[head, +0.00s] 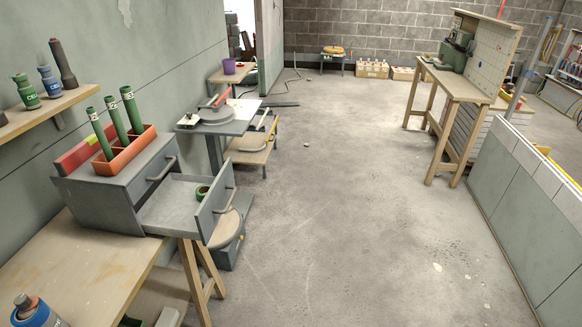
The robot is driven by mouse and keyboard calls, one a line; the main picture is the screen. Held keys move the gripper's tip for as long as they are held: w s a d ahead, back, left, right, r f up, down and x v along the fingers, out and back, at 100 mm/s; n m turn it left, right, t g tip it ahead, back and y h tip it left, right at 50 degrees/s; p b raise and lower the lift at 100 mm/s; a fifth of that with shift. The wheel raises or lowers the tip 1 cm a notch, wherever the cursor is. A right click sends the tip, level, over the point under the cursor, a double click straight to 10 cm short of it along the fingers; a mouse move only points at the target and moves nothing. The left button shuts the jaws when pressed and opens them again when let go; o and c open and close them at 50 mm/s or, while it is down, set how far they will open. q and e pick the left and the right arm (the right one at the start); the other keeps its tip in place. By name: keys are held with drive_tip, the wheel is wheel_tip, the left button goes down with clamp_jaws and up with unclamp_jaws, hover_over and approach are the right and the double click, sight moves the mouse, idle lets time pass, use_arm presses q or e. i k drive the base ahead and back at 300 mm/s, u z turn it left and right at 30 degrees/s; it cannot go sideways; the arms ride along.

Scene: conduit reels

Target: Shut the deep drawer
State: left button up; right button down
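A grey drawer cabinet (95,203) stands on the wooden bench at the left in the head view. One drawer (168,206) of the cabinet is pulled far out to the right. Its tall front panel (209,213) has a bar handle (229,201). A green and black roll (202,192) lies inside this drawer near the front panel. Another bar handle (161,169) sits on the cabinet face just above, where the front looks shut. Neither of my grippers is in view.
An orange caddy (127,155) with green tubes and a red box (78,158) stand on the cabinet. A spray can (38,312) is on the wooden bench (85,265). A grey stand (225,125) is beyond the drawer. The concrete floor (330,220) to the right is clear.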

sight(173, 210)
drive_tip(key=z, duration=0.2)
drive_tip(key=i, duration=0.8)
drive_tip(key=u, duration=0.8)
drive_tip(key=i, duration=0.5)
drive_tip(key=u, duration=0.5)
